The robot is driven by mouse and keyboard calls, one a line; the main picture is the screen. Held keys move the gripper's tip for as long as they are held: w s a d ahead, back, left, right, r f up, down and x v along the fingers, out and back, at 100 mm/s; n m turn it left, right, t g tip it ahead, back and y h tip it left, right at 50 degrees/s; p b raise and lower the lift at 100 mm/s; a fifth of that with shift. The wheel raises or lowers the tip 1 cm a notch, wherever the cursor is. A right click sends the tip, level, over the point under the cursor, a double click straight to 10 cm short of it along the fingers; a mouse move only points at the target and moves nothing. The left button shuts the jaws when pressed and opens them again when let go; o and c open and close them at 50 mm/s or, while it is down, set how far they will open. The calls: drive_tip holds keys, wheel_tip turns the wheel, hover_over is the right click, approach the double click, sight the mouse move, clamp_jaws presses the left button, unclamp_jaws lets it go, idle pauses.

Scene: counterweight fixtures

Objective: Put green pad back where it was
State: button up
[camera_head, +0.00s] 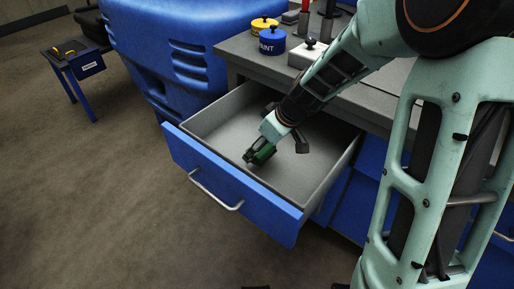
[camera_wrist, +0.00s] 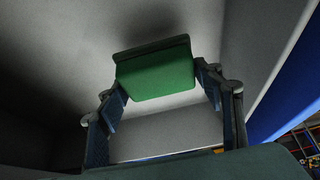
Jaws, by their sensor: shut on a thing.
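The green pad (camera_head: 263,154) is in my gripper (camera_head: 254,157), inside the open blue drawer (camera_head: 229,189). In the wrist view the green pad (camera_wrist: 155,72) shows as a flat green block between the two fingers of my gripper (camera_wrist: 160,82), with a grey surface behind it. My gripper is shut on the pad. In the head view the fingers hide part of the pad. I cannot tell whether the pad touches the drawer floor.
The grey worktop (camera_head: 237,45) above carries a blue paint pot (camera_head: 272,42), a yellow pot (camera_head: 264,24) and a white block (camera_head: 303,55). A small blue stand (camera_head: 87,66) is far left.

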drive_tip(key=shift+w+a+f, duration=0.4)
drive_tip(key=shift+w+f, duration=0.05)
drive_tip(key=shift+f, duration=0.25)
drive_tip(key=shift+w+f+b, duration=0.15)
drive_tip(key=shift+f+b, duration=0.45)
drive_tip(key=shift+f, duration=1.05)
drive_tip(key=shift+f, duration=0.15)
drive_tip(key=o, duration=1.3)
drive_tip(key=shift+o, duration=0.2)
drive_tip(key=shift+r, duration=0.4)
drive_tip(key=p+v, duration=0.2)
drive_tip(key=v, duration=0.9)
drive_tip(key=shift+d+r+p, duration=0.15)
drive_tip(key=shift+r+p, duration=0.05)
drive_tip(key=shift+p, duration=0.1)
